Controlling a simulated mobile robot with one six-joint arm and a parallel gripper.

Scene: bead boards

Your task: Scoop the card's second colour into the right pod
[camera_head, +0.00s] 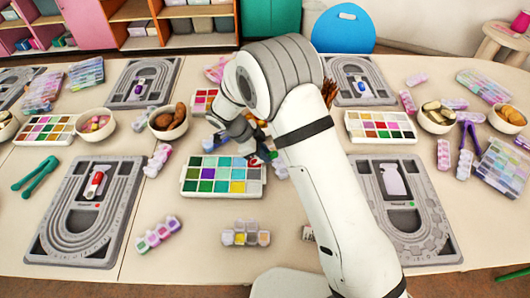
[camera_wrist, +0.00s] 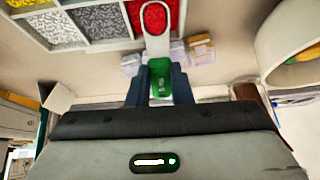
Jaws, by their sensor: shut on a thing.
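My gripper (camera_wrist: 158,88) is shut on a green handle (camera_wrist: 160,72) with a pale, rounded, scoop-like end (camera_wrist: 156,22). In the wrist view that end overlaps the red compartment of the bead tray (camera_wrist: 118,44); I cannot tell whether it touches the beads. Yellow, white and grey compartments lie to its left. In the head view the multicoloured bead tray (camera_head: 184,190) lies in front of my gripper (camera_head: 250,146). Two pods stand in front of it, one at left (camera_head: 158,234) and one in the middle (camera_head: 246,234). My arm partly hides a small pale item (camera_head: 307,233) that I cannot identify.
Grey bead boards lie at left (camera_head: 45,245) and right (camera_head: 440,240). A bowl of brown pieces (camera_head: 185,128) stands behind the tray, and a pale bowl (camera_wrist: 275,45) shows at right in the wrist view. The table between tray and pods is clear.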

